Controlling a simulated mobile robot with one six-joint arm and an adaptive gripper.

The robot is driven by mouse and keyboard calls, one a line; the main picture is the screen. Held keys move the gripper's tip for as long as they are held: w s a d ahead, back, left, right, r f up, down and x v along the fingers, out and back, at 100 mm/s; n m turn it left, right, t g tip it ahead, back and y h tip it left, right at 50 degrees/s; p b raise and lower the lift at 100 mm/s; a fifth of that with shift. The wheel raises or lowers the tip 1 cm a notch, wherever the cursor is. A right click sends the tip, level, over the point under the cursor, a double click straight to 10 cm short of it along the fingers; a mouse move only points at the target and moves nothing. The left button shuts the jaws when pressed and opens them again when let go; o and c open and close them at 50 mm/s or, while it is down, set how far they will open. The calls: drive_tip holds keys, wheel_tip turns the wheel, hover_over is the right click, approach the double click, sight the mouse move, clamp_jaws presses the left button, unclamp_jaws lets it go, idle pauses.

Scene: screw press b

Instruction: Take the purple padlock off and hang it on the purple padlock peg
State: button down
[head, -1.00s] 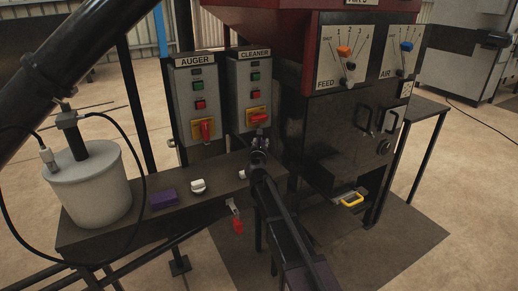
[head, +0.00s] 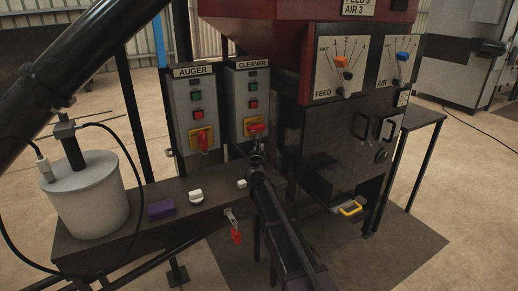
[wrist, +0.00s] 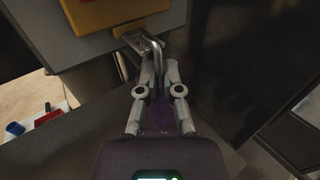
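My gripper (wrist: 160,75) is in front of the lower part of the cleaner panel, just below its red and yellow switch. Its fingers are close together around the purple padlock (wrist: 157,117), whose purple body shows between them. The metal shackle (wrist: 154,46) reaches up past the fingertips to the metal bracket under the yellow plate; whether it is still through it, I cannot tell. In the head view my gripper (head: 257,158) hides the padlock. A purple block (head: 161,208) lies on the dark shelf. I cannot make out a purple peg.
The shelf (head: 120,245) also bears a grey canister (head: 88,200) and white pieces (head: 196,196). A red padlock (head: 237,236) hangs at its front edge. The auger panel (head: 196,110) stands left of the cleaner panel (head: 248,95). The dark machine body (head: 335,140) is close on the right.

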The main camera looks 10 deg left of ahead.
drive_tip(key=c, duration=0.7)
unclamp_jaws()
drive_tip(key=s, duration=1.2)
drive_tip(key=shift+d, duration=0.1)
